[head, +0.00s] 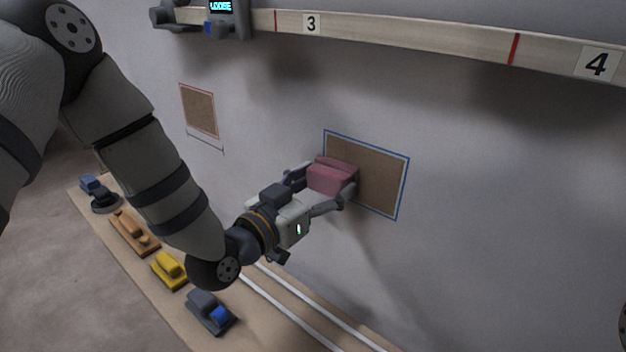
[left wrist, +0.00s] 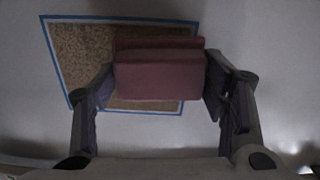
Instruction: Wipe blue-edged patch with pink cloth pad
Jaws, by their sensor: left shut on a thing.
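The blue-edged patch (head: 384,182) is a brown rectangle with a blue border on the grey wall; it also shows in the left wrist view (left wrist: 78,60). My left gripper (head: 331,188) is shut on the pink cloth pad (head: 330,175), with one finger on each side of it. In the left wrist view the pad (left wrist: 160,75) covers the middle and right part of the patch. The pad is at the patch's left part in the head view. I cannot tell whether it touches the surface. My right gripper is not in view.
A red-edged brown patch (head: 199,110) is on the wall at left. A wooden rail (head: 420,38) with numbers 3 and 4 and a clamp-like device (head: 226,18) runs above. Below, a bench (head: 120,262) bears a yellow block tool (head: 169,269), an orange-brown tool (head: 134,233) and grey-blue tools (head: 211,311).

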